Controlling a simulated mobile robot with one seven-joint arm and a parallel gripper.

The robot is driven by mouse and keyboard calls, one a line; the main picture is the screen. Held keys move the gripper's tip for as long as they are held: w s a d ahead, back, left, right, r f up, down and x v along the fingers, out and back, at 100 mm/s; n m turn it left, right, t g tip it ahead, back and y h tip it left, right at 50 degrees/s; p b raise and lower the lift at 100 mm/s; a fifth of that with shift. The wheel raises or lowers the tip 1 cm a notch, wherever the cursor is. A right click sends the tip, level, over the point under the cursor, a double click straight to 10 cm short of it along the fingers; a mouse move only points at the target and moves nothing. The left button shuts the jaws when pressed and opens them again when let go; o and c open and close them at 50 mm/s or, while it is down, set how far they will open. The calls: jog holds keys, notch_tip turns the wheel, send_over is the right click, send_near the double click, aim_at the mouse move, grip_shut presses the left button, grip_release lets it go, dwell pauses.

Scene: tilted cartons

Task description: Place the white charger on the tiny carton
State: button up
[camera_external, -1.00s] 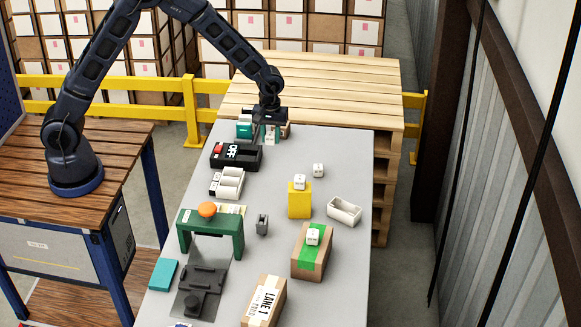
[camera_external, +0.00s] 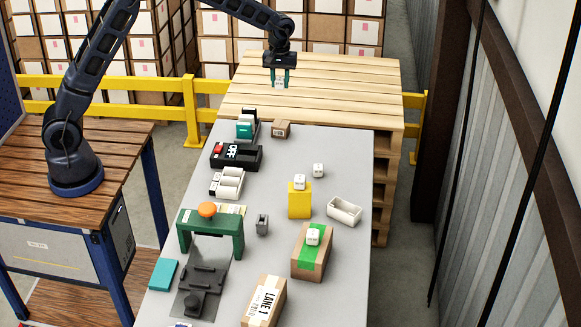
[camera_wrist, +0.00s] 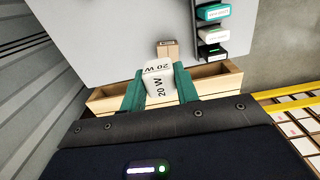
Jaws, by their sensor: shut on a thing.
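The white charger (camera_wrist: 157,72), marked "20 W", is in my gripper (camera_wrist: 160,90), which is shut on it between two teal fingers. In the external view, my gripper (camera_external: 279,76) hangs high at the far end of the table, with the white charger (camera_external: 279,85) low between its fingers. The tiny carton (camera_external: 281,128) is a small brown box at the far end of the grey table. It also shows in the wrist view (camera_wrist: 167,46), just beyond the charger and apart from it.
A dark rack (camera_external: 253,117) with a teal block (camera_external: 245,130) stands left of the tiny carton. A black OFF switch box (camera_external: 236,156) is nearer. White dice, a yellow block (camera_external: 299,204) and larger cartons stand further along the table. A wooden pallet stack (camera_external: 330,85) lies behind.

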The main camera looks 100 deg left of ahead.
jog(key=r, duration=0.1)
send_over(281, 123)
notch_tip(281, 123, down, 19)
jog(key=shift+d+f, duration=0.1)
jog(key=shift+f, duration=0.1)
dwell(0.4)
jog(key=shift+f, duration=0.1)
jog(key=o, duration=1)
